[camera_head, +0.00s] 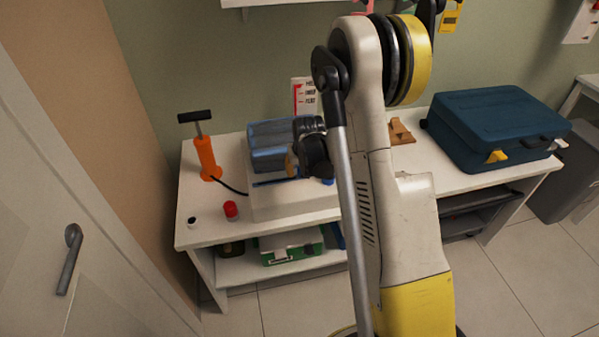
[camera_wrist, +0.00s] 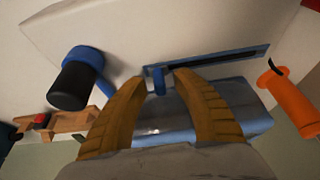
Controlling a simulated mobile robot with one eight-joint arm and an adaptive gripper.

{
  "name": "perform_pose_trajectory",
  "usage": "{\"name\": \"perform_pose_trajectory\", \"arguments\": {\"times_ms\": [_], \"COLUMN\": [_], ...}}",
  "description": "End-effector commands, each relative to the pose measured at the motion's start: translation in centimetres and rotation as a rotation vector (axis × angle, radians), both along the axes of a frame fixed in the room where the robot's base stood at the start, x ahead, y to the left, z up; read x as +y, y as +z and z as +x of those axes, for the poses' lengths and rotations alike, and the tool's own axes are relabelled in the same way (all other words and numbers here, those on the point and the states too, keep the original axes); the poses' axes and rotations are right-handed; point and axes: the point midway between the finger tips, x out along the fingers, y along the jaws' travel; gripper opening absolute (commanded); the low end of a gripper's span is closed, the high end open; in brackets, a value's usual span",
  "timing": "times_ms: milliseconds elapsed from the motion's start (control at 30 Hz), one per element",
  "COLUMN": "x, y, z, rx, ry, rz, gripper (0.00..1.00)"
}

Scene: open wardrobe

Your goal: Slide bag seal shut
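The storage bag lies on the white bench, with a blue folded bundle (camera_head: 268,133) at its back and a pale flat part (camera_head: 290,205) in front. The bundle also shows in the wrist view (camera_wrist: 238,117). A dark blue seal strip (camera_wrist: 215,64) runs across the bag, with a small blue slider (camera_wrist: 158,82) at its left end in the wrist view. My gripper (camera_wrist: 161,77) is open, with its tan fingertips on either side of the slider. Whether they touch it is unclear. In the head view my arm hides much of my gripper (camera_head: 292,165) and the bag's right side.
An orange hand pump (camera_head: 206,157) with a hose stands left of the bag. A red-capped item (camera_head: 231,210) and a small dark-topped item (camera_head: 192,222) stand at the front left. A blue case (camera_head: 495,128) fills the bench's right. A blue-ringed black cylinder (camera_wrist: 75,82) sits near the slider.

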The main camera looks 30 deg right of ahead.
Motion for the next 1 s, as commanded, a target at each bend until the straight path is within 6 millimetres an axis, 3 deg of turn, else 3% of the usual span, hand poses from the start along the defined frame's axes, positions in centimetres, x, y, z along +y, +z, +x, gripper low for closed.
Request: {"name": "perform_pose_trajectory", "arguments": {"times_ms": [167,300,633,767,1000], "x": [0.0,0.0,0.4,2.6,9.5], "y": [0.1,0.1,0.0,0.0,0.0], "z": [0.0,0.0,0.1,0.8,2.8], "rx": [0.0,0.0,0.0,0.001,0.0], "ry": [0.0,0.0,0.001,0.006,0.006], "rz": [0.0,0.0,0.0,0.001,0.0], "gripper": [0.34,0.0,0.0,0.0,0.0]}}
